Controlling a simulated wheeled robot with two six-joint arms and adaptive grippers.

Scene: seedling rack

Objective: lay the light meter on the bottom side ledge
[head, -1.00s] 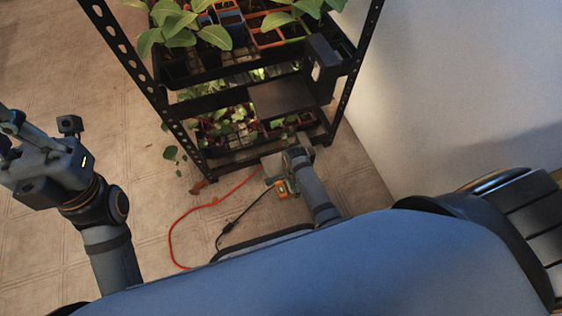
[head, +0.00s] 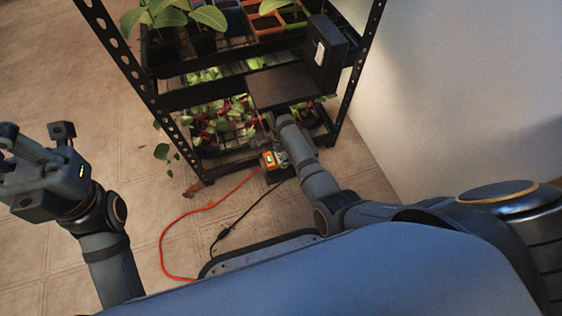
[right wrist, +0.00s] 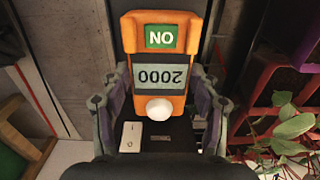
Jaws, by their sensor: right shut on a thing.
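The light meter (head: 267,160) is a small orange device, low at the front of the rack in the head view. In the right wrist view the light meter (right wrist: 160,22) shows a green label, a grey display reading 2000 upside down and a white dome. My right gripper (right wrist: 160,92) is shut on it, with fingers on both sides; it also shows in the head view (head: 276,150), partly behind my arm. My left gripper (head: 38,140) is open and empty at the far left. I cannot clearly make out the bottom side ledge.
The black rack (head: 133,62) holds pots and seedlings on its shelves. A dark flat panel (head: 283,90) sits above the bottom level, with a black box (head: 329,60) to its right. An orange cord (head: 200,210) and a black cable (head: 240,212) lie on the floor. A wall stands right.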

